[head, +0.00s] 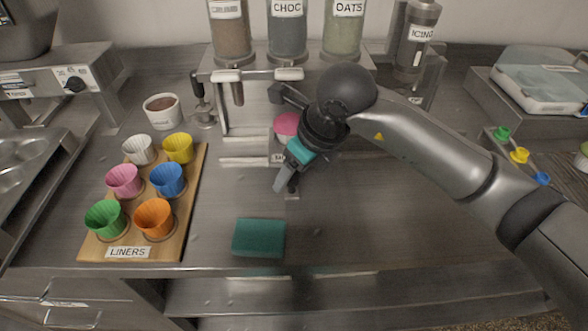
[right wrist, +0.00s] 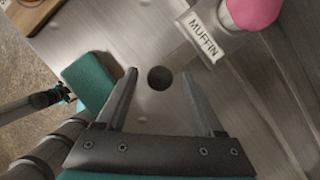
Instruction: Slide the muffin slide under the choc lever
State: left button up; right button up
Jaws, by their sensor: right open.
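The muffin slide shows its MUFFIN label (right wrist: 205,38) in the right wrist view and carries a pink cup (head: 286,124), seen again there (right wrist: 252,10). A round dark knob (right wrist: 159,78) stands in front of it. My right gripper (right wrist: 160,82) is open, its fingers on either side of the knob; contact cannot be told. In the head view the right gripper (head: 281,184) points down at the counter. The choc lever (head: 288,73), pale-handled, sits below the CHOC dispenser (head: 287,32). The cup appears roughly below it, partly hidden by my arm. My left gripper is not seen.
A liners board (head: 193,190) with several coloured cups lies at the left. A teal sponge (head: 258,238) lies near the front edge. The OATS dispenser (head: 343,30) and icing bottle (head: 416,40) stand behind my right arm. The front middle counter is mostly clear.

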jog(key=p+v, duration=0.1)
jog(key=v, duration=1.4)
jog(key=shift+r+p, duration=0.15)
jog(key=shift+p, duration=0.2)
